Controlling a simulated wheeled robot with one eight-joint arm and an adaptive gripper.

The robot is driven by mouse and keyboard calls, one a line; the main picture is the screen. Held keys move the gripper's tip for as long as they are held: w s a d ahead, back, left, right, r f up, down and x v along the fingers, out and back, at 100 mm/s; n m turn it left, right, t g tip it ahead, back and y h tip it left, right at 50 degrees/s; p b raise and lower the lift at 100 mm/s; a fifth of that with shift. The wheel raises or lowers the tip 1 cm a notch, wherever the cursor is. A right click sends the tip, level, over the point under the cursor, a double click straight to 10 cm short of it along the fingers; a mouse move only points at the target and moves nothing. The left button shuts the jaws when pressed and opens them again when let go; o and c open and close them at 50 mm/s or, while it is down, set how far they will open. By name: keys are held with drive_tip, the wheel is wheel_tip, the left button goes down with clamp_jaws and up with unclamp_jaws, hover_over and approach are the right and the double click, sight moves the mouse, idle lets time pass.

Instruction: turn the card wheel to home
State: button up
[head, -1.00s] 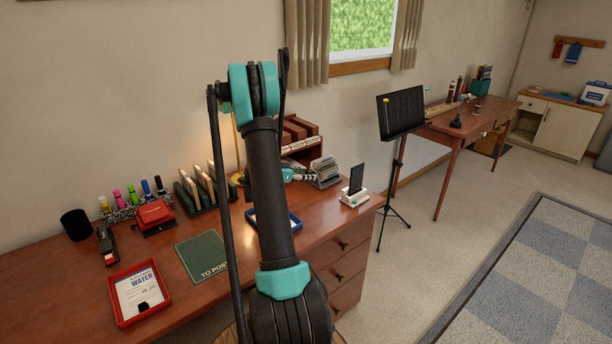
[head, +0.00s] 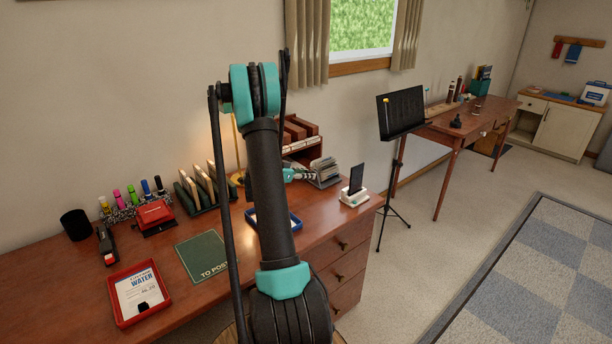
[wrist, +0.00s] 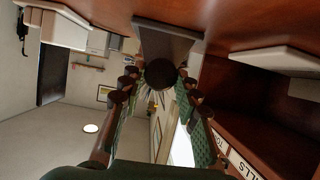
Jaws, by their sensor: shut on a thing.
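The card wheel (head: 326,172), a fan of pale cards, stands on the wooden desk to the right of the arm in the head view. My gripper (head: 306,173) reaches its left side. In the wrist view its round dark knob (wrist: 160,73) sits between the two finger pads, and my gripper (wrist: 159,80) is shut on it. A grey stand (wrist: 165,38) and part of the fanned cards show around the knob. Which card is at the front, and any home mark, cannot be made out.
A phone in a white dock (head: 355,187) stands right of the wheel. A wooden pigeonhole rack (head: 303,133) is behind it. A blue-rimmed tray (head: 295,222) lies in front, partly behind my arm. A music stand (head: 400,115) stands beyond the desk.

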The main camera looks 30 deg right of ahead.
drive_tip(key=n+g, duration=0.2)
drive_tip(key=shift+w+n, duration=0.25)
drive_tip(key=shift+n, duration=0.05)
drive_tip(key=n, duration=0.1)
drive_tip(key=n+g+h, duration=0.1)
drive_tip(key=shift+w+f+n+g, duration=0.15)
drive_tip(key=shift+n+g, duration=0.15)
drive_tip(key=n+g, duration=0.1)
drive_tip(key=n, duration=0.1)
drive_tip(key=n+g+h, duration=0.1)
drive_tip(key=n, duration=0.1)
drive_tip(key=shift+w+a+f+n, duration=0.1)
drive_tip(key=shift+f+n, duration=0.1)
drive_tip(key=shift+n, duration=0.2)
idle(0.4)
drive_tip(key=o, duration=1.1)
drive_tip(key=shift+o, duration=0.2)
